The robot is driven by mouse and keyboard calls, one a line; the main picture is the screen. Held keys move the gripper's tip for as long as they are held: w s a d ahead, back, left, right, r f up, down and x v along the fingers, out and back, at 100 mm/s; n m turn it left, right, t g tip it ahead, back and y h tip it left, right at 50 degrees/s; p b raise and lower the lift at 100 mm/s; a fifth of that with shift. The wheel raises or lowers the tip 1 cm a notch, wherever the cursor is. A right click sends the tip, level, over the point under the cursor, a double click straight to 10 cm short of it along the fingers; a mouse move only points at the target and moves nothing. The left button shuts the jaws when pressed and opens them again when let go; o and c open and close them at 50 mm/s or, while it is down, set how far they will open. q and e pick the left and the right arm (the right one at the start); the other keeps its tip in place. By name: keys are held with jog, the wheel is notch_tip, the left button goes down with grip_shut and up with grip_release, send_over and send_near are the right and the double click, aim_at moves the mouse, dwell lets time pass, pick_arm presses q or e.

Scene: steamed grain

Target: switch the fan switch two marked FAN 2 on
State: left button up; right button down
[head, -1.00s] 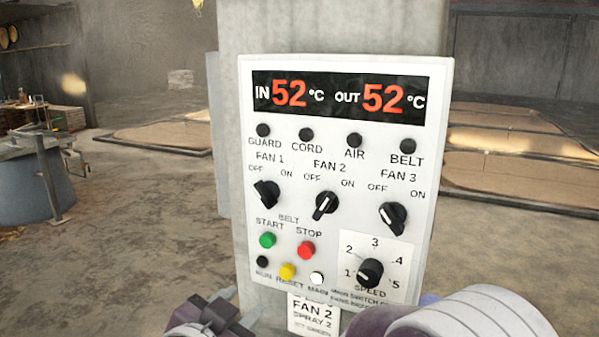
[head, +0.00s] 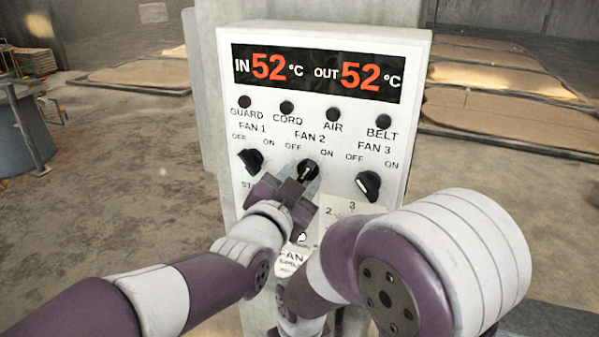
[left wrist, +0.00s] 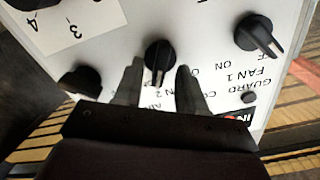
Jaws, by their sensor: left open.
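The FAN 2 knob (head: 308,171) is a black rotary switch in the middle of the white control panel's knob row. It also shows in the left wrist view (left wrist: 159,54), where its white mark points down in the picture. My left gripper (head: 304,182) is at the panel face just below the knob. In the left wrist view its open fingers (left wrist: 160,68) stand on either side of the knob, with a gap visible on each side. I cannot tell whether either touches it. My right gripper is not in view; my right arm crosses the lower right.
The FAN 1 knob (head: 250,161) and FAN 3 knob (head: 368,186) flank FAN 2. The display (head: 318,73) reads IN 52 and OUT 52 above a row of dark lamps. My arms hide most of the lower panel.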

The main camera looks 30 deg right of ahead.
pick_arm(q)
grip_shut()
jog(key=f+m+b, duration=0.1)
jog(key=b, duration=0.1)
jog(key=shift+b, duration=0.4)
jog(key=shift+r+m+b, duration=0.1)
jog(key=shift+m+b, duration=0.2)
jog(key=shift+m, duration=0.3)
jog(key=shift+r, duration=0.2)
jog(key=shift+m, duration=0.3)
grip_release()
jog(key=shift+r, duration=0.1)
